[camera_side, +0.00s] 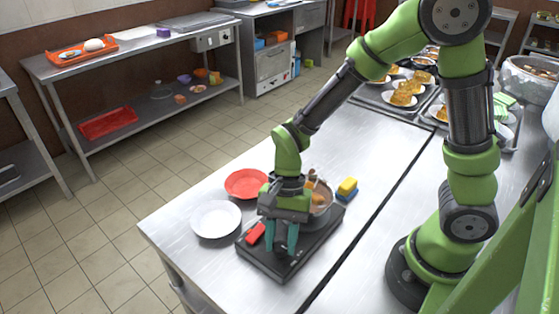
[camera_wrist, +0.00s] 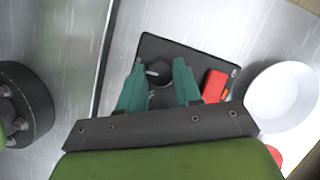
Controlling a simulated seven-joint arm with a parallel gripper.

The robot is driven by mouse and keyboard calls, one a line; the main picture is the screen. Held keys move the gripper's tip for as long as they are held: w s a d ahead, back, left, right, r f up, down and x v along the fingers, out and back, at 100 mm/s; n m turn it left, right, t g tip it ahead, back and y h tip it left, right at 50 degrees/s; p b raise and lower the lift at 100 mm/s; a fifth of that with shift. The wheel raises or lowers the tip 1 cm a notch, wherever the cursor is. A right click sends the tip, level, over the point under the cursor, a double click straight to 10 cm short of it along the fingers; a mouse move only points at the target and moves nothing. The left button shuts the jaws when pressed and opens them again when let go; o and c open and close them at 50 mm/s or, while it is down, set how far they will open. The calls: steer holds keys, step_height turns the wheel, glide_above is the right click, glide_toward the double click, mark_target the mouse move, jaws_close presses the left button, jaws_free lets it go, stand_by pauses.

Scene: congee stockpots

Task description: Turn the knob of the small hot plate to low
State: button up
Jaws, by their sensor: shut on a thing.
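The small hot plate (camera_side: 318,238) is a flat black unit on the steel table, under my gripper (camera_side: 281,249). Its dark round knob (camera_wrist: 159,73) shows in the wrist view with a pale pointer mark towards the left. The two teal fingers of my gripper (camera_wrist: 160,70) stand on either side of the knob and are shut on it. In the side view the fingers hide the knob. I cannot read any low or high marking on the hot plate.
A red block (camera_side: 254,233) lies on the hot plate beside my fingers. A pot (camera_side: 322,196) with food stands behind my gripper. A white plate (camera_side: 215,219), a red plate (camera_side: 246,183) and a yellow-and-blue sponge (camera_side: 347,188) are nearby. The table's front right is clear.

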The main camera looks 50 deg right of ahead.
steer(key=shift+m+t, duration=0.3)
steer(key=shift+m, duration=0.4)
steer(key=o, duration=1)
steer(key=shift+o, duration=0.2)
steer(key=v, duration=1.7)
steer(key=shift+d, duration=0.15)
steer(key=shift+f, duration=0.1)
steer(key=s+d+r+n+t+h, duration=0.2)
steer(key=s+d+r+n+t, duration=0.2)
steer(key=n+t, duration=0.4)
steer(key=shift+s+d+n+t, duration=0.4)
steer(key=shift+s+d+n, duration=0.1)
steer(key=shift+d+n, duration=0.5)
